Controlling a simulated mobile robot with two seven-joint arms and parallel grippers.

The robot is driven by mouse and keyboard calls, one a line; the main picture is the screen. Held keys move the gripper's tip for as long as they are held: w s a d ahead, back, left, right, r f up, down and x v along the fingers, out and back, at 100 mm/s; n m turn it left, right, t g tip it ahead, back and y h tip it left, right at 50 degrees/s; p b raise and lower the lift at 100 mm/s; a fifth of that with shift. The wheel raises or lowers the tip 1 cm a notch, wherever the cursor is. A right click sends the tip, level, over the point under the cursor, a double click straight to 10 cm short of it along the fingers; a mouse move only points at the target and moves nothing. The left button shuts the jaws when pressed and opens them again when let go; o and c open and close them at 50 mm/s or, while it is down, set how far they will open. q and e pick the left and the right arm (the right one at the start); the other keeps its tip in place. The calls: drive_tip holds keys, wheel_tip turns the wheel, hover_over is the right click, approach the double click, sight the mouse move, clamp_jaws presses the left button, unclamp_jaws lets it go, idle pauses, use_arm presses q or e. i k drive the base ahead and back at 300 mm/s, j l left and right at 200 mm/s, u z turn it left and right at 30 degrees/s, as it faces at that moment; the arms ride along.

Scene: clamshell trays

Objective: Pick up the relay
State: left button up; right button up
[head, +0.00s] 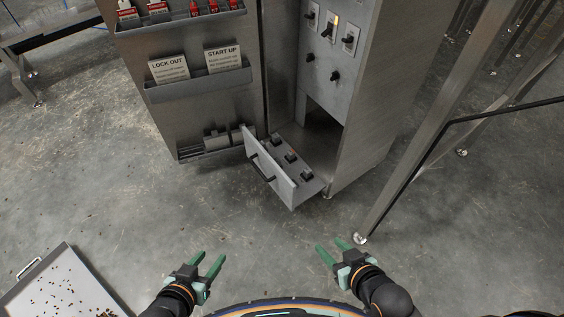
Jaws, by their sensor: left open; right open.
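An open drawer (283,189) juts out from the lower part of a grey metal cabinet. Small dark blocks (291,157) sit in a row inside it; they look like relays, but I cannot tell for sure which is the relay. Grey block-like parts (215,139) also stand in the lowest rack of the open cabinet door. My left gripper (212,256) is open and empty, low in the view, left of and nearer than the drawer. My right gripper (329,243) is open and empty, nearer than the drawer and to its right.
The open door (185,110) carries racks with "LOCK OUT" and "START UP" cards and red tags. Switches (327,32) sit on the panel above the drawer. A metal table leg (400,175) stands at right. A tray with crumbs (65,285) is at lower left. Floor between is clear.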

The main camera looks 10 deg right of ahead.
sight(291, 154)
drive_tip(key=i+j, duration=0.25)
drive_tip(key=i, duration=0.15)
drive_tip(key=i+j, duration=0.2)
drive_tip(key=i, duration=0.2)
